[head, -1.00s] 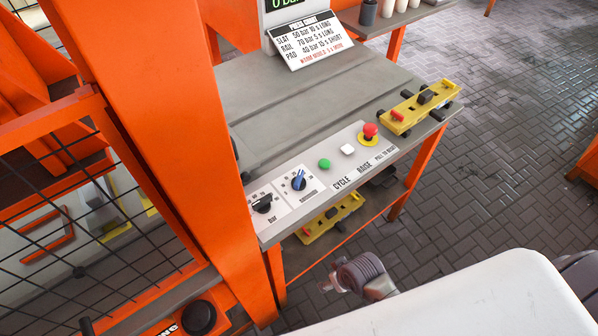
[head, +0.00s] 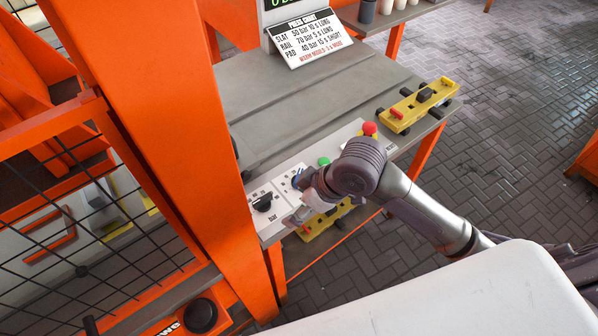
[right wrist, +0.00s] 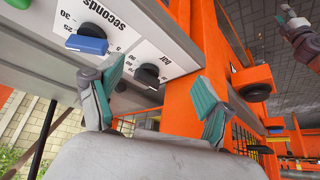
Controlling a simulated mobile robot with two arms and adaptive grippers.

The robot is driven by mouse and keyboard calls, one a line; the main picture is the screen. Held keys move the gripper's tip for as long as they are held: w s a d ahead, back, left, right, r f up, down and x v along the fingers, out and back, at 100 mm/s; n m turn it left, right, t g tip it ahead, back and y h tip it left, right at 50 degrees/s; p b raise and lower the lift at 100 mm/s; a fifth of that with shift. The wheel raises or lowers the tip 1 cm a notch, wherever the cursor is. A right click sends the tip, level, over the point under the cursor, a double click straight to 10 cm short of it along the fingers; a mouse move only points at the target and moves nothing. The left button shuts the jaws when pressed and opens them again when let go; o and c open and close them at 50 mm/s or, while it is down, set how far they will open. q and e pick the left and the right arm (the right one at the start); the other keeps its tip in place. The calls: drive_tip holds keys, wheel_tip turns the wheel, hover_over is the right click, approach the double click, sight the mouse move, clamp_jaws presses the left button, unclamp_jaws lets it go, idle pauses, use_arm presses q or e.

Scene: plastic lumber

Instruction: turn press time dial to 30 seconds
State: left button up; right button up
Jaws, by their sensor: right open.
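The press time dial is the blue knob on the control panel, just visible in the head view (head: 297,181) beside my gripper. It is clear in the right wrist view (right wrist: 87,45), below the word "seconds"; I cannot read its exact setting. My right gripper (head: 306,197) is at the panel's front. In the right wrist view its teal-padded fingers (right wrist: 160,78) are spread apart with nothing held. The blue knob shows left of the left finger, not between the fingers.
The black bar dial (head: 262,202) sits left of the blue knob. A green button (head: 324,162) and a red stop button (head: 370,128) are right of it. An orange press post (head: 185,150) stands left. A yellow fixture (head: 418,106) lies at the bench's right end.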

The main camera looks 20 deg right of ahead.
drive_tip(key=w+d+r+n, duration=0.1)
drive_tip(key=w+d+r, duration=0.2)
drive_tip(key=w+r, duration=0.1)
drive_tip(key=g+h, duration=0.1)
approach(298, 176)
drive_tip(key=x, duration=0.9)
